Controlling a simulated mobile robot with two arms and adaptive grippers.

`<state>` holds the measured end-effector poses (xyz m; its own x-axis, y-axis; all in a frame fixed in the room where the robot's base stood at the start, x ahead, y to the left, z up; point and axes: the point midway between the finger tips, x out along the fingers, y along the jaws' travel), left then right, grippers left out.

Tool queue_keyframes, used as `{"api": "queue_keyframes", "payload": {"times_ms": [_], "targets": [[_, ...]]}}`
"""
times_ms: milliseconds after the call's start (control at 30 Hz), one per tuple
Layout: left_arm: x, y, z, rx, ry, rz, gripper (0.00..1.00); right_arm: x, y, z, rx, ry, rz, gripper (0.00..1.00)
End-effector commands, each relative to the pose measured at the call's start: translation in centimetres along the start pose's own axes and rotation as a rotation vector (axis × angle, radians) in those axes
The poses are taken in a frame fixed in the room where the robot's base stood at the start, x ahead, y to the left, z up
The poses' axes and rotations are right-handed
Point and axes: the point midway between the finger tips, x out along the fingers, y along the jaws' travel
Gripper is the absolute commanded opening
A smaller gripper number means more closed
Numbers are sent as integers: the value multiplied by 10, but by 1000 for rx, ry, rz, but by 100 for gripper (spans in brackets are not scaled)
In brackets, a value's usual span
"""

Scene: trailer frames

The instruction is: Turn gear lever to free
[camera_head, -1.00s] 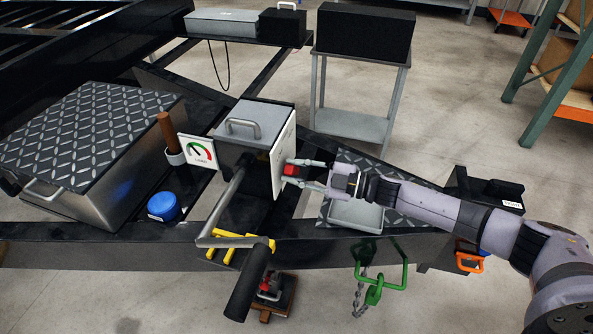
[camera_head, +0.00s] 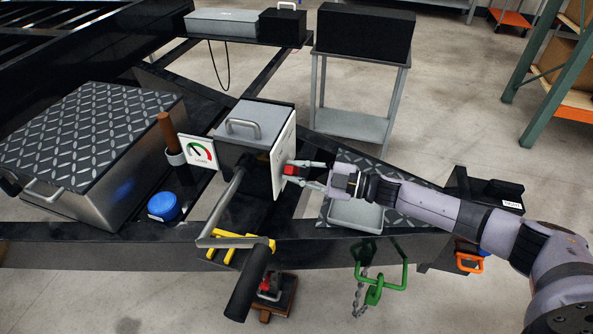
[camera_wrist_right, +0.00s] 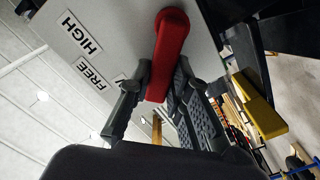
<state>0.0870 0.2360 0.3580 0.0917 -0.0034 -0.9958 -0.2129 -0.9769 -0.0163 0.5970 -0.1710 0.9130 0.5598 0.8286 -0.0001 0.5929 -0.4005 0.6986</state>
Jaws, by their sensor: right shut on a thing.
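The gear lever is a red handle (camera_wrist_right: 170,45) on a pale panel in the right wrist view. Its free end lies between the fingers of my right gripper (camera_wrist_right: 162,78), which is shut on it. White labels reading HIGH (camera_wrist_right: 81,37) and FREE (camera_wrist_right: 91,75) are to the left of the lever. A third label is mostly hidden behind a finger. In the head view, my right gripper (camera_head: 296,173) reaches from the right to the panel (camera_head: 283,152) on the side of the grey winch box (camera_head: 235,150). My left gripper is out of view.
A crank arm with a black grip (camera_head: 249,283) stands in front of the box. A gauge (camera_head: 199,151), a blue cap (camera_head: 164,206) and a diamond-plate toolbox (camera_head: 85,130) are to the left. A green hook with chain (camera_head: 374,290) hangs below the black frame.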

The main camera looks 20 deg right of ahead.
Motion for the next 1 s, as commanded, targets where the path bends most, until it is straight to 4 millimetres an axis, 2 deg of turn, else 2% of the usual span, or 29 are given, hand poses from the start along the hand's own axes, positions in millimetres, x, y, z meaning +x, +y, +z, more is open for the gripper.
{"api": "queue_keyframes", "payload": {"times_ms": [267, 600, 1000], "targets": [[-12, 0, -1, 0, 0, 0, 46, 0, 8, -1, 121, 0, 0, 0], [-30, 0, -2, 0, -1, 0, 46, 0, 20, 2, 402, 0, -1, 0], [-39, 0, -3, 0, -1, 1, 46, 0, 30, 10, 676, -1, 0, 0]]}}
